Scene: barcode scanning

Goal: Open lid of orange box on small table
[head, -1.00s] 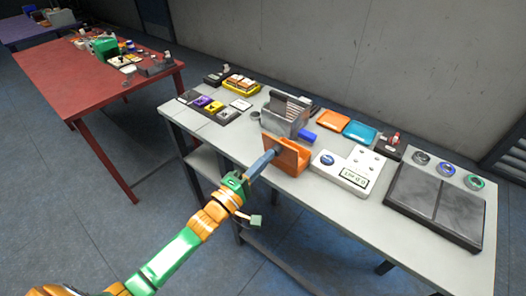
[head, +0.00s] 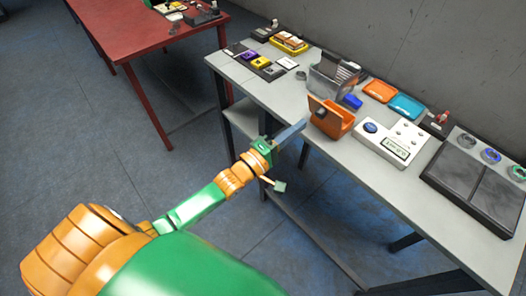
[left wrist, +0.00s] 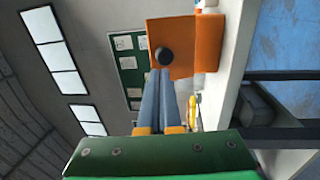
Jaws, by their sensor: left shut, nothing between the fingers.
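The orange box (head: 342,119) stands near the front edge of the small grey table (head: 385,181). A flat orange panel that looks like its lid (head: 318,114) stands steeply on its left side, and part of the inside shows. In the left wrist view an orange panel (left wrist: 182,42) with a dark round knob (left wrist: 164,56) is straight beyond the fingers. My left gripper (head: 303,124) is shut and empty, its blue-grey fingertips just left of the panel. The fingertips (left wrist: 164,70) look close to the knob; I cannot tell if they touch. My right gripper is out of view.
A metal bin (head: 330,79) stands behind the box. A white scanner unit (head: 396,140) is to its right, with orange (head: 379,90) and blue (head: 406,106) trays behind. A red table (head: 150,30) is at upper left. Floor is open in front.

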